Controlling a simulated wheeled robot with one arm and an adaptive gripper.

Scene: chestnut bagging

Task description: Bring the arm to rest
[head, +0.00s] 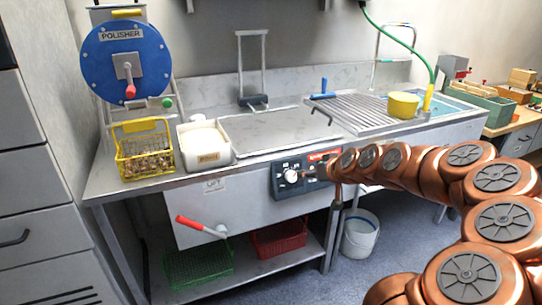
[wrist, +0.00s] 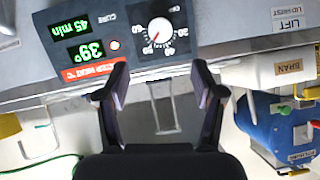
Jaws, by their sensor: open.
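My arm comes in from the right of the head view and reaches to the front of the steel bench. My gripper (wrist: 162,82) is open and empty in the wrist view, its two dark fingers apart in front of the control panel (wrist: 120,35). In the head view the arm's end lies close to the panel (head: 289,178), and the fingers are hard to make out there. The panel has a round white dial (wrist: 160,30) and green displays reading 45 min and 39°. I cannot tell whether the fingers touch anything.
The bench (head: 110,188) carries a yellow basket of chestnuts (head: 131,139), a white bran bin (head: 205,153), a flat lid (head: 270,128) and a yellow bowl (head: 403,104). A blue polisher (head: 100,60) stands behind. A red-handled lever (head: 190,223) sticks out in front. A bucket (head: 358,238) stands below.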

